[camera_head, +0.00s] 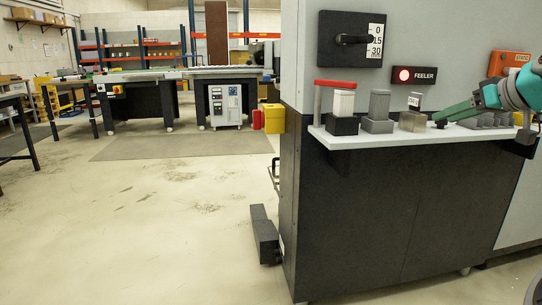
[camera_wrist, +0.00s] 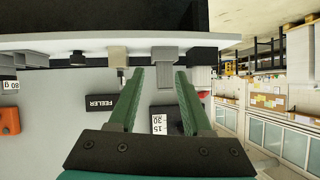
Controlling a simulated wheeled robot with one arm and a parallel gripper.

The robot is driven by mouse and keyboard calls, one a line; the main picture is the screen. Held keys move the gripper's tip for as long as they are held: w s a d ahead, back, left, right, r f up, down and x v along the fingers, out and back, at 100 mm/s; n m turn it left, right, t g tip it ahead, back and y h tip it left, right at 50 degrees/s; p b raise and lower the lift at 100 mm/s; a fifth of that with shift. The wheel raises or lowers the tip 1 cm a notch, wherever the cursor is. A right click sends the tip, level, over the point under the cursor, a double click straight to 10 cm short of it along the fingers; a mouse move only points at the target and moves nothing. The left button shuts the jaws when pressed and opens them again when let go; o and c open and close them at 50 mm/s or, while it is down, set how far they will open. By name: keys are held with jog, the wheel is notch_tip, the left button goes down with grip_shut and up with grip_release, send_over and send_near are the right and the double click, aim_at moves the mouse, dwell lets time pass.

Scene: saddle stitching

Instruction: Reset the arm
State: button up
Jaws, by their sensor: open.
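My gripper (camera_head: 442,115) reaches in from the right in the head view, its tip low over the white shelf (camera_head: 400,140). In the wrist view, which is upside down, the two green fingers of my gripper (camera_wrist: 160,78) are apart with nothing held between them. A grey block (camera_wrist: 166,52) on the shelf edge appears beyond the fingertips there. In the head view my gripper is right of a beige block (camera_head: 412,121); I cannot tell whether it touches anything on the shelf.
Grey blocks (camera_head: 378,107) and a white block under a red bar (camera_head: 334,83) stand on the shelf's left. Behind are the FEELER panel (camera_head: 414,75) and a dial (camera_head: 351,39). A dark pedal (camera_head: 265,236) sits on the floor. Open floor lies left.

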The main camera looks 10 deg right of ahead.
jog(key=s+a+f+g+y, duration=0.1)
jog(key=a+f+g, duration=0.1)
jog(key=a+f, duration=0.5)
jog(key=s+a+f+g+y, duration=0.15)
jog(key=a+f, duration=0.25)
jog(key=a, duration=0.8)
jog(key=s+a+f+g+h, duration=0.1)
jog(key=s+a+f+g, duration=0.3)
jog(key=s+a+f, duration=0.45)
jog(key=s+a+f+g+h, duration=0.2)
jog(key=s+f+g, duration=0.1)
jog(key=s+f, duration=0.6)
jog(key=s+a+f+m+g+h, duration=0.1)
jog(key=s+f+g+h, duration=0.1)
jog(key=s+f, duration=0.8)
jog(key=s+g, duration=0.1)
jog(key=s, duration=0.4)
jog(key=shift+s+a, duration=0.2)
jog(key=shift+a, duration=0.15)
